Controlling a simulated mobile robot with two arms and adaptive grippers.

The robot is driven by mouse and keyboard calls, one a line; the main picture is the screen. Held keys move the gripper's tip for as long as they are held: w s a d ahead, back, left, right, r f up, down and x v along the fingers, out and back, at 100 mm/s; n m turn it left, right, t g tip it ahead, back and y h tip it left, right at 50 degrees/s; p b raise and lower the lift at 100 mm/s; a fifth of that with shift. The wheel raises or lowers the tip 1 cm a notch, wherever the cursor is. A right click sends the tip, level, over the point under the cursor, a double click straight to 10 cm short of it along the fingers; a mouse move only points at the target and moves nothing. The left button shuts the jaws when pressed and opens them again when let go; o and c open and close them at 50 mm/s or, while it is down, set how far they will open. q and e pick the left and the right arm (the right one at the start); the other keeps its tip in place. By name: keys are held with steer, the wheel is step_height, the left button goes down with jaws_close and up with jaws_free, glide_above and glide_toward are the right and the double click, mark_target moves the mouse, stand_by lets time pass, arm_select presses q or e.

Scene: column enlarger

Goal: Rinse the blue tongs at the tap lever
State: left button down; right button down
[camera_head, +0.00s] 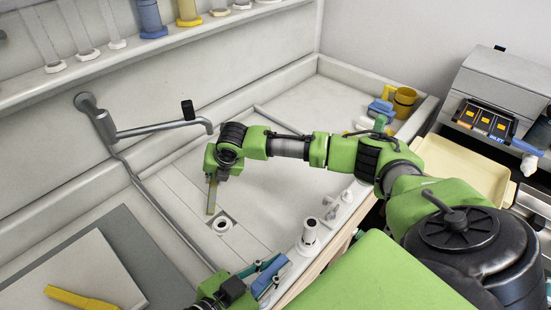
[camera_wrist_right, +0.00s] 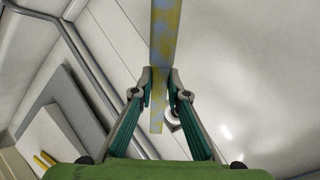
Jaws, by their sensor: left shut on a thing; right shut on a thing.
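My right gripper (camera_head: 214,178) is shut on a flat strip, the tongs (camera_head: 211,198), held pointing down inside the sink near the drain. In the right wrist view the tongs (camera_wrist_right: 164,35) are blue, mottled with yellow, between the fingertips (camera_wrist_right: 158,78). The tap (camera_head: 150,130) comes from the left wall; its spout end is just above and behind my right gripper. Its black lever (camera_head: 187,110) stands upright on the spout pipe. My left gripper (camera_head: 262,276), at the bottom, is shut on a blue piece (camera_head: 270,277) by the front rim; I cannot tell what it is.
A drain (camera_head: 222,225) opens in the sink floor (camera_head: 290,105). A white cylinder (camera_head: 309,232) stands on the front rim. A yellow mug (camera_head: 404,101) is at the back right corner. A board (camera_head: 85,275) with yellow tongs (camera_head: 80,299) lies left. A cream tray (camera_head: 465,165) is right.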

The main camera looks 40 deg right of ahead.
arm_select(q)
steer(key=shift+s+m+g, duration=0.4)
steer(key=shift+m+g, duration=0.4)
steer(key=shift+g, duration=0.1)
steer(key=shift+s+m+g, duration=0.35)
steer(key=shift+m+g, duration=0.45)
steer(key=shift+g, duration=0.1)
steer(key=c, duration=1.9)
jaws_free()
steer(key=shift+a, duration=0.1)
steer(key=v, duration=1.2)
